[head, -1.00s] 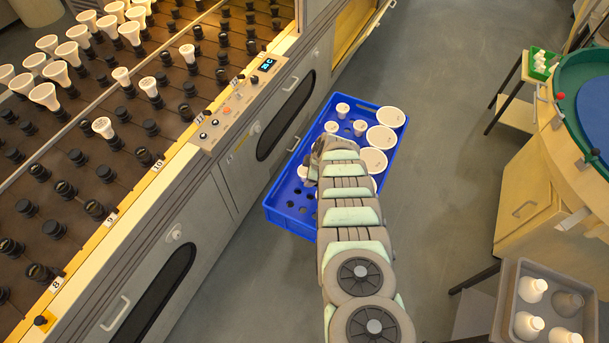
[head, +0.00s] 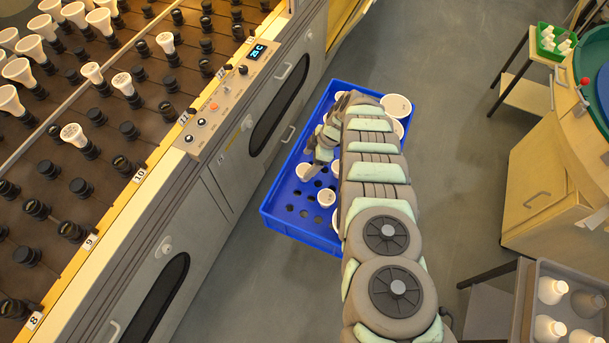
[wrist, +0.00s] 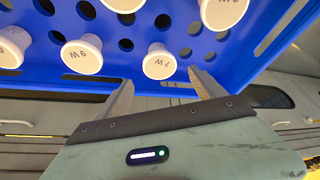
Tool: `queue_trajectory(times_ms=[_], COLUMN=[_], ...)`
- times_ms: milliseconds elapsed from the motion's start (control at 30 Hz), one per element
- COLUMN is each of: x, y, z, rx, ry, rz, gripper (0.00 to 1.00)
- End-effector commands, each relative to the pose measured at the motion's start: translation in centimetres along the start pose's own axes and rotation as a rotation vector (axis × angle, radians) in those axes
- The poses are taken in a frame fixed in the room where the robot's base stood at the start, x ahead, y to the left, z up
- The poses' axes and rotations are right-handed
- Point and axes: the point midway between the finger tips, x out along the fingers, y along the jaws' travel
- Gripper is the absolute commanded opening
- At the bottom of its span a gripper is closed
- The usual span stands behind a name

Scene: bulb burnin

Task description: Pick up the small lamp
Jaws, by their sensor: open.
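In the wrist view a small white lamp marked 7 W (wrist: 159,62) stands in the blue crate, just beyond and between my two finger tips, apart from them. My gripper (wrist: 161,80) is open and empty. A wider lamp marked 9 W (wrist: 82,54) is to its left. In the head view my gripper (head: 314,168) is low over the left part of the blue crate (head: 290,231), beside a small white lamp (head: 304,172). Another small lamp (head: 326,196) is nearer the front. My arm hides part of the crate, and I cannot tell which of these is the 7 W lamp.
Larger white lamps (head: 396,105) sit at the crate's far right. A grey cabinet with a control panel (head: 225,98) and a rack of lamps and dark sockets runs along the left. A grey tray of white bottles (head: 552,291) is at lower right. Floor is free between crate and wooden cabinet.

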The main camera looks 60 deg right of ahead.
Motion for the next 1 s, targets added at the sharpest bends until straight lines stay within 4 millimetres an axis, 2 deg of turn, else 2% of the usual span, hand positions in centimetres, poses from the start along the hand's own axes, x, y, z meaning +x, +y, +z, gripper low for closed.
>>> queue_trajectory(times_ms=[33,233,500,1000], x=[1.2,4.2,4.2,4.3], y=[-0.1,-0.2,-0.1,-0.2], z=[0.5,1.0,0.7,0.7], rx=[0.001,-0.001,0.001,0.001], ry=[0.000,0.000,0.000,0.000], rz=[-0.001,0.000,0.001,0.001], gripper=[0.79,0.79,0.79,0.39])
